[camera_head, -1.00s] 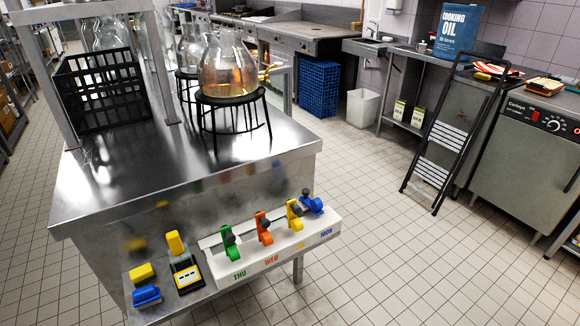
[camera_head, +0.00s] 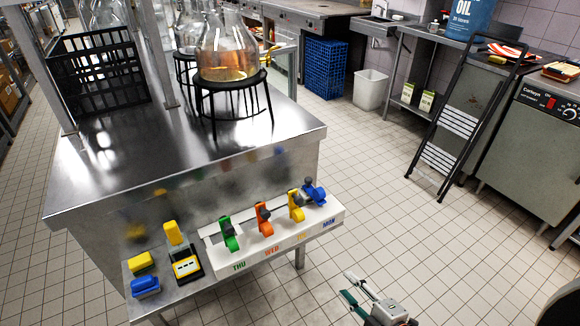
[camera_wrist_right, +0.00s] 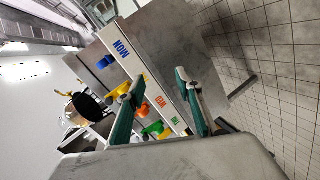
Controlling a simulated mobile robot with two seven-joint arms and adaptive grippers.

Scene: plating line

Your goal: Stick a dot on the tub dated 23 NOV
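A white rack (camera_head: 282,240) on the steel shelf holds a row of coloured dot dispensers: green (camera_head: 229,234) above THU, orange (camera_head: 264,220) above WED, yellow (camera_head: 296,207) and blue (camera_head: 316,192) near MON. The rack (camera_wrist_right: 158,90) also shows in the right wrist view. My right gripper (camera_head: 352,289) is over the floor, in front and right of the rack, apart from it. Its teal fingers (camera_wrist_right: 155,85) are spread and empty in the wrist view. My left gripper is out of view. I cannot make out a tub dated 23 NOV.
A yellow block (camera_head: 141,262), a blue block (camera_head: 146,286) and a black-and-yellow device (camera_head: 186,267) lie left of the rack. A black crate (camera_head: 98,82) and glass jars on black stands (camera_head: 233,92) stand on the steel counter (camera_head: 130,180). Floor at right is open, before a stepladder (camera_head: 455,125).

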